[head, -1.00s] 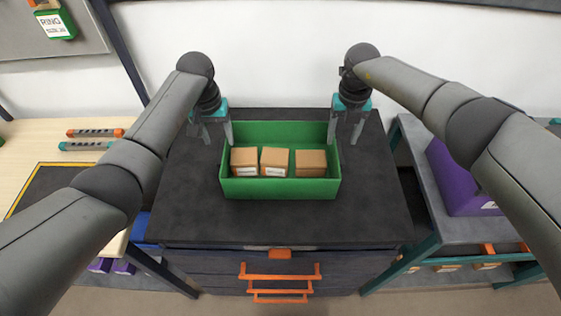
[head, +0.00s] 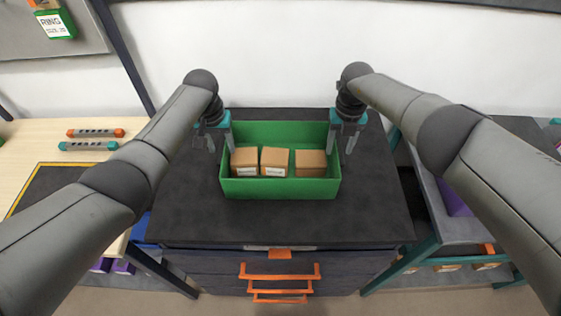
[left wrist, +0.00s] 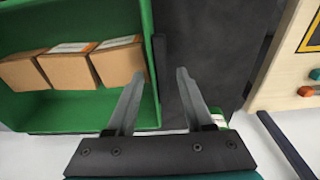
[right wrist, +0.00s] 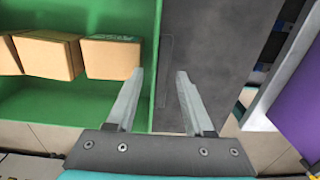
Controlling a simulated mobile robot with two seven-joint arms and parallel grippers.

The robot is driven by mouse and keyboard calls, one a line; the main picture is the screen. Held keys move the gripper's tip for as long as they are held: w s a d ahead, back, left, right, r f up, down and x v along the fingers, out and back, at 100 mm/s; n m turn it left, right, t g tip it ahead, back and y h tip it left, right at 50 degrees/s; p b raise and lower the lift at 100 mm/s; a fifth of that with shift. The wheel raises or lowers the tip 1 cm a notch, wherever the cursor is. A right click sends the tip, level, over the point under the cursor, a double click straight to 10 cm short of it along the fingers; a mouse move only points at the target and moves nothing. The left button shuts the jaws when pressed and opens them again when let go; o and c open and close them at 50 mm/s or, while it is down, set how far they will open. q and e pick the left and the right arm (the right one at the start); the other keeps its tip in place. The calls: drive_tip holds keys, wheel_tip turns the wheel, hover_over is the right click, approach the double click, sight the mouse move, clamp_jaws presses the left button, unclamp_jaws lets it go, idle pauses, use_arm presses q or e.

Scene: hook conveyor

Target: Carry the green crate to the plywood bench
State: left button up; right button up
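The green crate (head: 280,189) stands upright on the dark top of a drawer cabinet, with three brown boxes (head: 275,160) in it. My left gripper (head: 219,140) is at its left end wall and my right gripper (head: 343,139) at its right end wall. Both are open. In the left wrist view the fingers (left wrist: 157,98) lie to either side of the crate's wall with gaps. The right wrist view shows the same for the right fingers (right wrist: 158,100). The plywood bench (head: 40,140) is at the left of the head view.
An orange-ended bar and a teal-ended bar (head: 88,146) lie on the bench beside a dark, yellow-edged mat (head: 45,190). The cabinet top (head: 280,222) is bare around the crate. A shelf unit with a purple bin (head: 455,203) stands on the right.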

use_arm(q)
clamp_jaws()
use_arm(e)
clamp_jaws()
idle(0.9)
